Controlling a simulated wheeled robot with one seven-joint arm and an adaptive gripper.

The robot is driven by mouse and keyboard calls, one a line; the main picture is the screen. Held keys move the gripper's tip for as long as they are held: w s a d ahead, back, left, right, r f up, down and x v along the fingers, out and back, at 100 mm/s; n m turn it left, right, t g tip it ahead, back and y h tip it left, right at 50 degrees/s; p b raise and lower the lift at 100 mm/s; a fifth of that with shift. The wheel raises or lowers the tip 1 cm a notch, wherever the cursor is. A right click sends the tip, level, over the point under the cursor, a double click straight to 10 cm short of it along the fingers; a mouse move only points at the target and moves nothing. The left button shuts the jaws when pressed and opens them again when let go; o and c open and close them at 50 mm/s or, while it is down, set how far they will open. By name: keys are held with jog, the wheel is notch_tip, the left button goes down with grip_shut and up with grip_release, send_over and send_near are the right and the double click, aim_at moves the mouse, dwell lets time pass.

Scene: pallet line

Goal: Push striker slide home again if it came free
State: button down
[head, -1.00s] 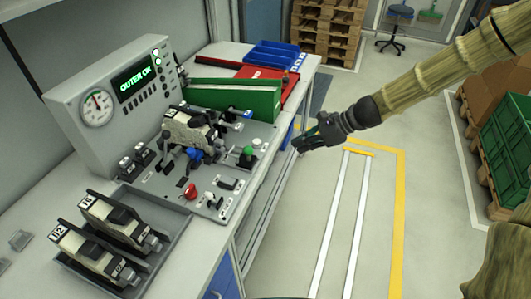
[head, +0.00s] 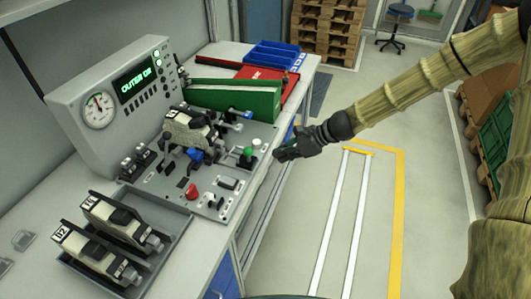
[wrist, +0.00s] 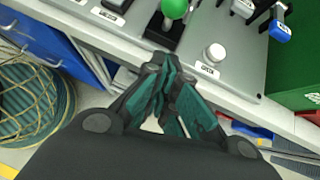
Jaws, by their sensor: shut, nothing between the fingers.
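I cannot tell which part is the striker slide. A green ball knob (head: 249,152) on a dark base stands near the panel's right edge; it also shows in the wrist view (wrist: 175,8). A white round button (wrist: 214,54) is beside it. My gripper (head: 281,154) is shut and empty, just right of the panel edge. In the wrist view its fingertips (wrist: 163,64) overlap the panel edge below the green knob; contact cannot be told.
A red knob (head: 192,192) sits at the panel's front. A grey tray (head: 172,243) with two similar units stands front left. A gauge console (head: 70,90) is behind. A green binder-like box (head: 250,100) and blue bins (head: 270,55) stand farther back. The floor right of the bench is open.

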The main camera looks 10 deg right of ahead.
jog(key=a, duration=0.1)
jog(key=w+a+p, duration=0.1)
jog(key=a, duration=0.1)
jog(key=w+a+p, duration=0.1)
jog(key=a, duration=0.1)
jog(key=shift+a+f, duration=0.1)
jog(key=shift+f, duration=0.25)
jog(key=shift+w+a, duration=0.1)
